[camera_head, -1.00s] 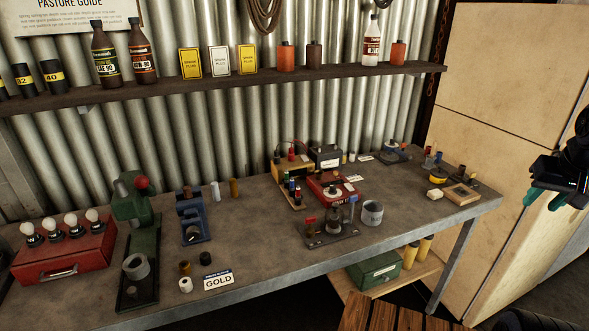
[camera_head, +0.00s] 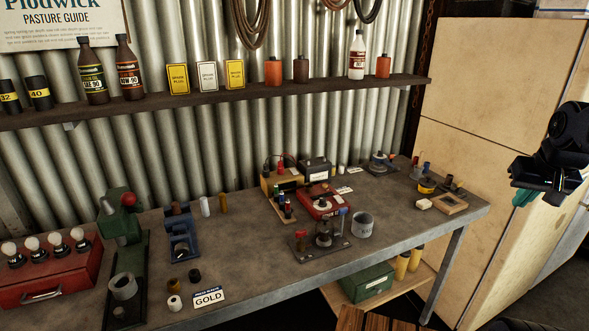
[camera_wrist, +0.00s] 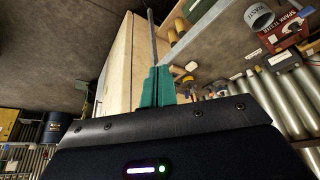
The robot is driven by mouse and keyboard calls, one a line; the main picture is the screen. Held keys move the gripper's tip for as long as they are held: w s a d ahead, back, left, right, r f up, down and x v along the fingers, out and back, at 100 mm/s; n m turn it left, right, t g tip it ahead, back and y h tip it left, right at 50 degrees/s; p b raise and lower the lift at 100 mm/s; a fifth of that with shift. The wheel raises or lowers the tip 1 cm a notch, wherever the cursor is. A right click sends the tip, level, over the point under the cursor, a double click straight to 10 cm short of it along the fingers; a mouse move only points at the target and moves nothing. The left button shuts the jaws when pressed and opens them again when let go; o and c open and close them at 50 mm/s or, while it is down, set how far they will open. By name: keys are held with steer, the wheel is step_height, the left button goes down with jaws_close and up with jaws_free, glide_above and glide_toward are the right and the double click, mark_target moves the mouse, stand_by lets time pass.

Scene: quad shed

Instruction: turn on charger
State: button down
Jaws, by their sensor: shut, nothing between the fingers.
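A yellowish box (camera_head: 283,181) with red and dark leads on top stands at the back of the bench, beside a dark battery-like box (camera_head: 315,171). It looks like the charger, but I cannot read a label, and its switch is too small to make out. My gripper (camera_head: 523,194) is at the far right in the head view, right of the bench and well away from these boxes. In the wrist view its teal fingers (camera_wrist: 157,88) are together, with nothing held between them.
A red spark tester (camera_wrist: 286,33) and a grey waste can (camera_wrist: 258,18) show in the wrist view. A grey bench (camera_head: 245,254) carries a green press (camera_head: 122,226), a blue tool (camera_head: 180,236) and small parts. A shelf (camera_head: 220,94) with bottles hangs above. A pale cabinet (camera_head: 480,130) stands right.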

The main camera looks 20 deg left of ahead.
steer(key=w+a+n+t+y, duration=0.2)
steer(key=w+a+n+y, duration=0.25)
steer(key=w+a, duration=2.2)
steer(key=w+a+f+n+y, duration=0.1)
steer(key=a+f, duration=0.3)
steer(key=a, duration=0.7)
steer(key=w+a+f+n, duration=0.1)
steer(key=a+f, duration=0.3)
steer(key=a, duration=0.8)
steer(key=w+a+f+n+y, duration=0.1)
steer(key=a+f+n, duration=0.1)
steer(key=a, duration=1)
steer(key=shift+w+f+t+y, duration=0.3)
steer(key=shift+w+f+y, duration=0.05)
steer(key=shift+f, duration=0.55)
